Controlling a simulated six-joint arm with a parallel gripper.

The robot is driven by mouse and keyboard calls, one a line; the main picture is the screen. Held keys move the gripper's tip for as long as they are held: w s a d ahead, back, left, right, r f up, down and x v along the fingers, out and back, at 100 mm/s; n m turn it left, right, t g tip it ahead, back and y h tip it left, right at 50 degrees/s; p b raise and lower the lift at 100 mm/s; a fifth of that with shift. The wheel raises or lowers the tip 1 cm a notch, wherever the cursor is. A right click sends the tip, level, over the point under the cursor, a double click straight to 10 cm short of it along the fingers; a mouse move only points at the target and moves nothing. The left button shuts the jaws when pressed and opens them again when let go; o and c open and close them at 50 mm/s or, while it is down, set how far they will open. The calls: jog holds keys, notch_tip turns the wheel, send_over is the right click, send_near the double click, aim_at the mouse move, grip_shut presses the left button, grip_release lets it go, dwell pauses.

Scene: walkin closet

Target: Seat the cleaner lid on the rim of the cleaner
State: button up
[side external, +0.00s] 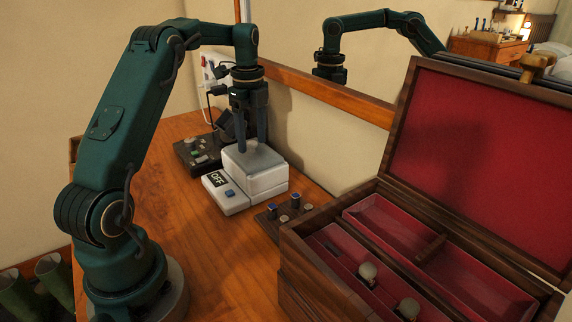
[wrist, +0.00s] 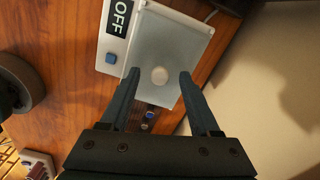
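The cleaner (side external: 262,184) is a white box with an OFF display and a blue button, standing on the wooden top; it also shows in the wrist view (wrist: 114,45). The cleaner lid (side external: 253,162) is a pale grey plate lying over the top of the cleaner. My gripper (side external: 252,148) points down just above the lid. I cannot tell whether the lid lies fully flush on the rim.
A wooden box with red lining (side external: 300,235) stands open at the right, its raised lid near the mirror. A small dark tray with blue-topped items (side external: 283,215) lies between it and the cleaner. A dark device (side external: 190,150) stands behind left. The front wooden top is clear.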

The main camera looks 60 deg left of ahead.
jog(key=shift+r, duration=2.55)
